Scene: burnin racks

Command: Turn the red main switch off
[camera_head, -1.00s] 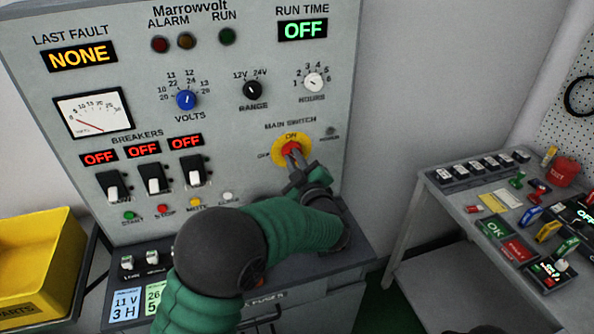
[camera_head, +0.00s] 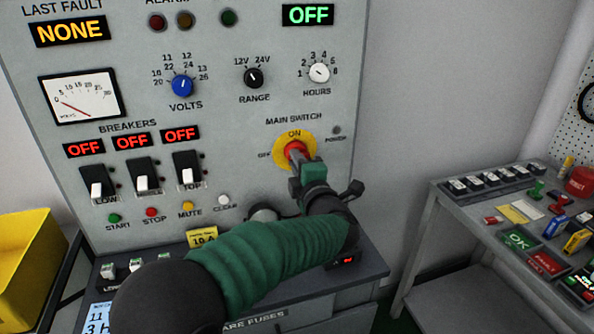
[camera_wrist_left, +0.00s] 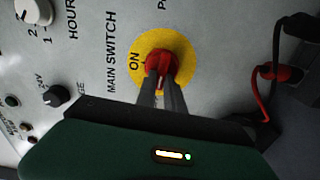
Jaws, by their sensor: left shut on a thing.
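The red main switch (camera_head: 296,149) sits on a round yellow plate (camera_head: 281,146) on the grey panel, under the label MAIN SWITCH. ON is printed above it and OFF to its left. My left gripper (camera_head: 294,156) reaches up to the switch and is shut on its red handle. In the left wrist view the two fingers (camera_wrist_left: 160,88) close around the red handle (camera_wrist_left: 161,69), beside the word ON on the yellow plate. The fingers partly hide the handle, so its exact angle is hard to read. My right gripper does not show.
Breakers (camera_head: 143,177) and coloured buttons are to the left on the panel. The VOLTS knob (camera_head: 182,86), RANGE knob (camera_head: 254,77) and HOURS knob (camera_head: 319,72) sit above. A yellow bin (camera_head: 28,262) stands at left, a bench (camera_head: 470,213) with parts at right.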

